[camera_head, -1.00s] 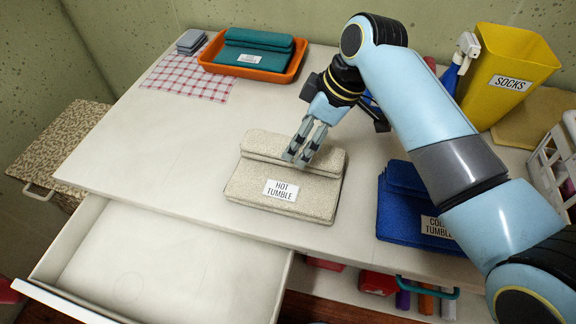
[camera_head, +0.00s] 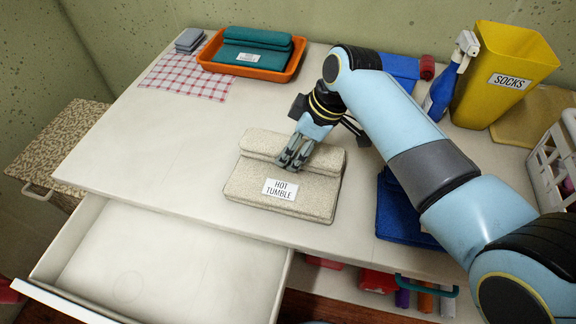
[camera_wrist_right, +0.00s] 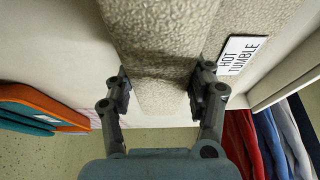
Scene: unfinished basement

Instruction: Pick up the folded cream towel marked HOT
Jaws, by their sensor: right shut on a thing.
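The folded cream towel (camera_head: 240,178) lies flat on the white table top, with a white label reading HOT TUMBLE on its front. It also shows in the right wrist view (camera_wrist_right: 160,45). My right gripper (camera_head: 292,163) comes down from above on the towel's raised rear fold. In the right wrist view its two fingers (camera_wrist_right: 162,92) stand on either side of that fold and are shut on it. The towel still appears to rest on the table. My left gripper is in neither view.
An orange tray (camera_head: 300,63) with a teal towel (camera_head: 262,42) is at the back left, near a checked cloth (camera_head: 185,77). Blue towels (camera_head: 395,222) lie right, partly behind my arm. A yellow SOCKS bin (camera_head: 515,55) and spray bottle (camera_head: 443,92) stand back right. An open drawer (camera_head: 150,262) is front left.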

